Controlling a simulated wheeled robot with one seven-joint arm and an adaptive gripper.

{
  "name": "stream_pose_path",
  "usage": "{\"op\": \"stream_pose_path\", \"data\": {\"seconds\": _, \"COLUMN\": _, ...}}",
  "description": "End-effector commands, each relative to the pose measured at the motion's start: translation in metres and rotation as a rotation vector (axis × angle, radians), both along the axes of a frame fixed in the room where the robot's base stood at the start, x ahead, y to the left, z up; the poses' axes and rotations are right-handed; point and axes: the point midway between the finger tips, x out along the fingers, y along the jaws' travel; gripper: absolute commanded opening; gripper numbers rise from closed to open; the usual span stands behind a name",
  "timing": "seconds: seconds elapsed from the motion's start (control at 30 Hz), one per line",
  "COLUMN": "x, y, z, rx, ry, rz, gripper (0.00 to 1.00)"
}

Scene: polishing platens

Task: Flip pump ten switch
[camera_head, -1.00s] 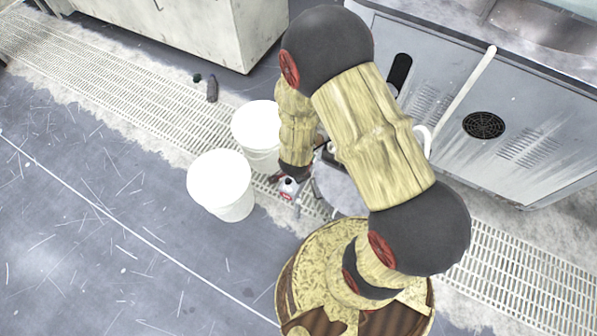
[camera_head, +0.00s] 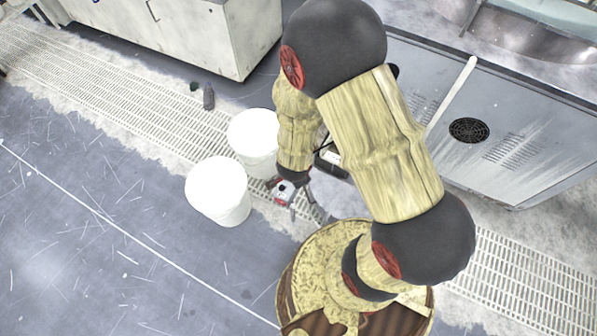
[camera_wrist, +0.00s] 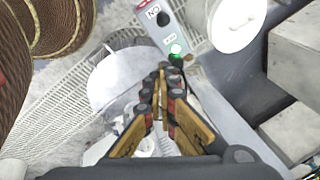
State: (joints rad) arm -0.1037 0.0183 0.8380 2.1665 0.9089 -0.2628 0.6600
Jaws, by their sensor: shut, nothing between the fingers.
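In the head view a small grey and red box (camera_head: 284,193) shows beside my gripper (camera_head: 300,200), which is partly hidden by my arm. I cannot read the pump number or the switch position.
Two white buckets (camera_head: 220,192) (camera_head: 253,140) stand left of my gripper. A round grey surface (camera_wrist: 118,78) lies beneath it. A grey cabinet (camera_head: 520,120) with a vent stands at right. Floor grating runs behind. The floor at left is open.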

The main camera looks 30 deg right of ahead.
Motion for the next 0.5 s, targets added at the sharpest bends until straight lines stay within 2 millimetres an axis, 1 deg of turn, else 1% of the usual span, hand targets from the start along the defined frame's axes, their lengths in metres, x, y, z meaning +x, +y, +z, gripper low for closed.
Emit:
{"op": "stream_pose_path", "data": {"seconds": 0.03, "x": -0.0019, "y": 0.0030, "z": 0.0082, "rx": 0.000, "ry": -0.001, "rz": 0.003, "gripper": 0.00}}
{"op": "stream_pose_path", "data": {"seconds": 0.13, "x": -0.0060, "y": 0.0053, "z": 0.0138, "rx": 0.000, "ry": 0.000, "rz": 0.001, "gripper": 0.00}}
{"op": "stream_pose_path", "data": {"seconds": 0.5, "x": -0.0081, "y": 0.0068, "z": 0.0159, "rx": 0.000, "ry": 0.000, "rz": 0.000, "gripper": 0.00}}
